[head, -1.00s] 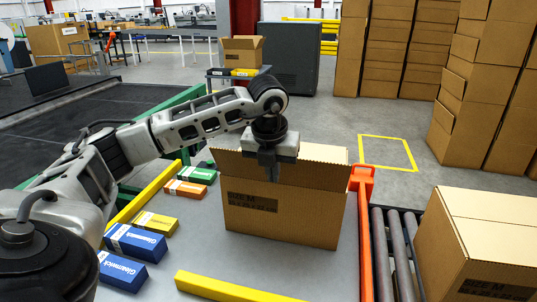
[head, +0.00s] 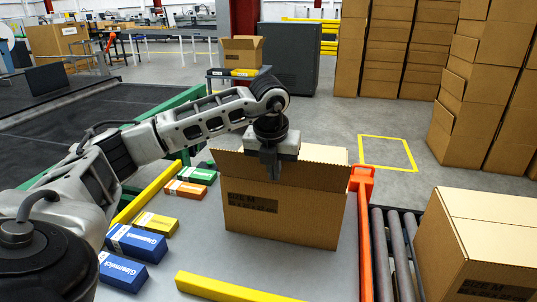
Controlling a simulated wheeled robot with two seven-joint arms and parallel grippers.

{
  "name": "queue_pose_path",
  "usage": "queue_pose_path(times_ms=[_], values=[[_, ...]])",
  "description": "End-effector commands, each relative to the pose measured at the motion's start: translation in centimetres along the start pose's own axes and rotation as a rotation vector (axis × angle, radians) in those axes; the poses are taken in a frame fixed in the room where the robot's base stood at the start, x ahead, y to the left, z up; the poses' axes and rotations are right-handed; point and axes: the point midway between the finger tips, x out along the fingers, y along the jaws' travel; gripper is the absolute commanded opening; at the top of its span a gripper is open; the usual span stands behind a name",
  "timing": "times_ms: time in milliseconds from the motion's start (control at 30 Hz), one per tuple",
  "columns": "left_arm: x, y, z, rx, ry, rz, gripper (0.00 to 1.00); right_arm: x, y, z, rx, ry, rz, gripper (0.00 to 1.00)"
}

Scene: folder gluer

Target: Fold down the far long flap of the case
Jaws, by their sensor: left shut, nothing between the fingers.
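The case (head: 280,218) is an open brown carton with "SIZE M" printed on its near wall. It stands on the grey table. The gripper hides part of the flap, and the inside of the case is mostly hidden. My right gripper is not in view.
Blue (head: 136,242), yellow (head: 156,224), orange (head: 185,189) and green (head: 198,175) boxes lie left of the case. A yellow bar (head: 230,288) lies in front. An orange rail (head: 365,235) and rollers (head: 392,245) run on the right, beside another carton (head: 485,240).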

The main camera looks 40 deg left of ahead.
Motion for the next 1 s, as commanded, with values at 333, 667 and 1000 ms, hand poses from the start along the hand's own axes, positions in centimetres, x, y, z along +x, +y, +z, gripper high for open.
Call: queue_pose_path(times_ms=[333,667,1000], values=[[0.9,-0.1,4.2,-0.002,0.001,0.000,0.00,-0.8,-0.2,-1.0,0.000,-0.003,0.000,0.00],[1.6,0.0,6.2,0.002,-0.001,0.001,0.00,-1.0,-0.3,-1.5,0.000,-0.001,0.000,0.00],[1.7,0.0,7.0,-0.003,0.001,0.000,0.00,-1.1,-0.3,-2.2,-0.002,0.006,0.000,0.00]])
